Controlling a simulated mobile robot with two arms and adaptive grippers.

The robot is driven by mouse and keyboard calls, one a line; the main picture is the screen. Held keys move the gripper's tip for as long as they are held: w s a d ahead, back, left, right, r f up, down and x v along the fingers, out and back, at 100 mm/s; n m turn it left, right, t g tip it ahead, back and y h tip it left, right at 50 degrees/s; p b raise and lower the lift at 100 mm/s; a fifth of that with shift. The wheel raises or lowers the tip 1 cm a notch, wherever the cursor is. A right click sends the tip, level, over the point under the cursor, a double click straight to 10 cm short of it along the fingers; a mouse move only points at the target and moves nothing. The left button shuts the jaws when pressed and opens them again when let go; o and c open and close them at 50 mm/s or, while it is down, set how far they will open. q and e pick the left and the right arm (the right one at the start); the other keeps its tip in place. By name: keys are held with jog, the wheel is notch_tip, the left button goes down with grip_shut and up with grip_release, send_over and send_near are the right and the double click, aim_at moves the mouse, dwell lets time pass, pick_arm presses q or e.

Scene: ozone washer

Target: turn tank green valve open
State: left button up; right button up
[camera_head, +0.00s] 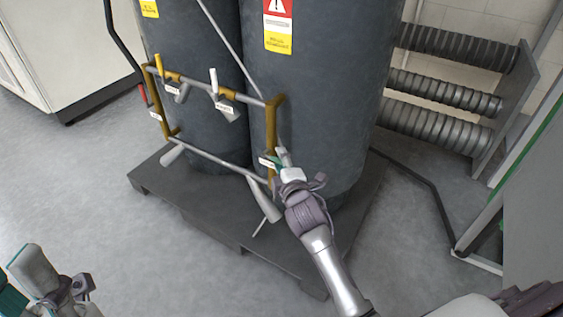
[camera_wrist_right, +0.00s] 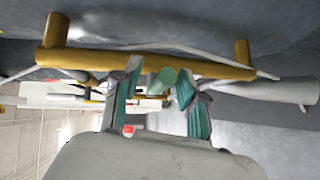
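The green valve's round handle end (camera_wrist_right: 168,76) shows in the right wrist view, in front of the yellow pipe (camera_wrist_right: 215,70). My right gripper (camera_wrist_right: 158,92) has its two teal-padded fingers apart, one on each side of the green handle. I see a gap beside the handle and cannot tell whether either finger touches it. In the head view my right gripper (camera_head: 284,160) is at the right upright of the pipe frame (camera_head: 271,130) and hides most of the valve. My left gripper (camera_head: 58,284) is at the lower left, far from the pipes; its fingers are unclear.
Two tall dark tanks (camera_head: 325,90) stand on a dark pallet (camera_head: 215,215) behind the pipe frame. Ribbed hoses (camera_head: 440,90) are at the right. The grey floor at the left is clear.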

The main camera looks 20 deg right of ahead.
grip_shut()
dwell(0.3)
